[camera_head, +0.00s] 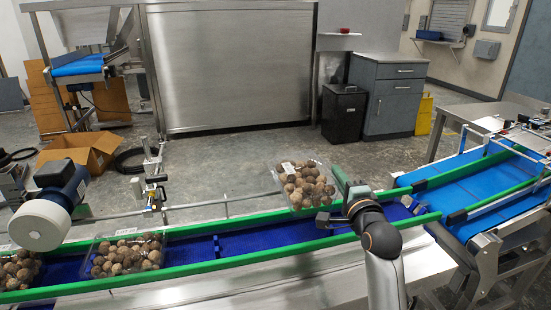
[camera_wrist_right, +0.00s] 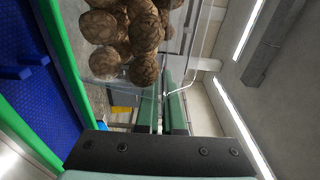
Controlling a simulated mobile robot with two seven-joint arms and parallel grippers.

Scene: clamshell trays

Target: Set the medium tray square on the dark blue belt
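A clear clamshell tray (camera_head: 305,186) full of brown round items is held in the air over the far green rail of the dark blue belt (camera_head: 262,240). It looks tilted. My right gripper (camera_head: 341,183) is at the tray's right end, its green fingers seeming shut on the edge. In the right wrist view the fingers (camera_wrist_right: 166,105) stand close together beside the tray's brown items (camera_wrist_right: 125,38). The exact contact is hidden. Two similar trays sit on the belt: one (camera_head: 103,243) at left, another (camera_head: 38,262) at the left edge. My left gripper is not in view.
Green rails (camera_head: 215,266) run along both sides of the belt. The belt is bare between the left trays and my right arm. A brighter blue conveyor (camera_head: 470,190) stands at right. A blue and white motor (camera_head: 44,220) stands at the left end.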

